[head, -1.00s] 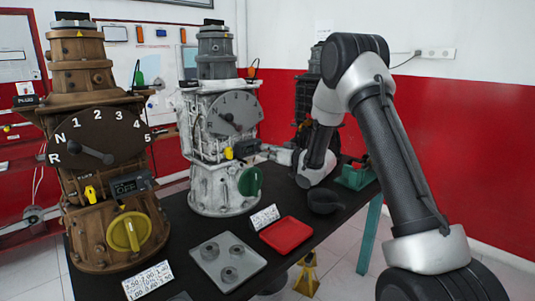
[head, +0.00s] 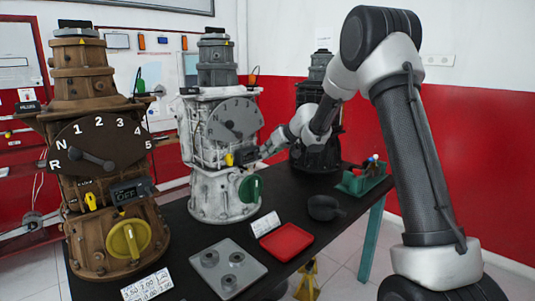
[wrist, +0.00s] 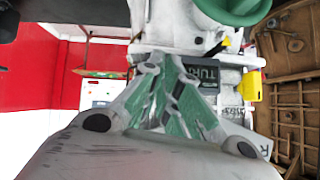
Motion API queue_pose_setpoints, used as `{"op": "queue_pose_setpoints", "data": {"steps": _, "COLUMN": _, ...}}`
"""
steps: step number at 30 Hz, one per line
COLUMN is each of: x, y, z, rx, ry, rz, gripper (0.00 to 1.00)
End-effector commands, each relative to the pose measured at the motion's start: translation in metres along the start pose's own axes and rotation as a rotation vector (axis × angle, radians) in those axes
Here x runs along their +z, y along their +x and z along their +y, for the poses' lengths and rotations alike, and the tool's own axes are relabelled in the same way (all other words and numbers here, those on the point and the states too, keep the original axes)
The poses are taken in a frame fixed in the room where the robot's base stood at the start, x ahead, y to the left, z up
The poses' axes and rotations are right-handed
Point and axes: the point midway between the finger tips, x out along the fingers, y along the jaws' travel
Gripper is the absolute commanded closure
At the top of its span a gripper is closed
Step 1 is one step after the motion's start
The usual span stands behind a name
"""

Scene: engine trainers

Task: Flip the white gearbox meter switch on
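The white gearbox (head: 212,182) stands in the middle of the black table, with a grey dial (head: 236,119) and a green knob (head: 251,188). Its dark meter (head: 246,155) is on its front; in the wrist view the meter (wrist: 207,74) shows partly hidden letters. The yellow switch (head: 229,159) is beside the meter; it also shows in the wrist view (wrist: 250,86), right of my fingers. My gripper (wrist: 167,60) has its fingertips together with nothing between them, close to the meter and apart from the switch. In the head view my gripper (head: 265,151) is small.
A brown gearbox (head: 80,195) with its own yellow switch stands at left. A black gearbox (head: 317,152) is behind my forearm. A grey tray (head: 245,286), a red tray (head: 286,242), a dark bowl-like item (head: 325,207) and a green bin (head: 363,181) are on the table.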

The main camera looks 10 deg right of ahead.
Motion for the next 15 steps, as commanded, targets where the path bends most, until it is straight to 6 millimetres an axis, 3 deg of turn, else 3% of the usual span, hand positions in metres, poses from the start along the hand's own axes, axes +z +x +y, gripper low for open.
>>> {"op": "queue_pose_setpoints", "data": {"steps": 15, "x": -0.0004, "y": 0.0003, "z": 0.0003, "rx": 0.006, "ry": 0.003, "rz": -0.030, "gripper": 1.00}}
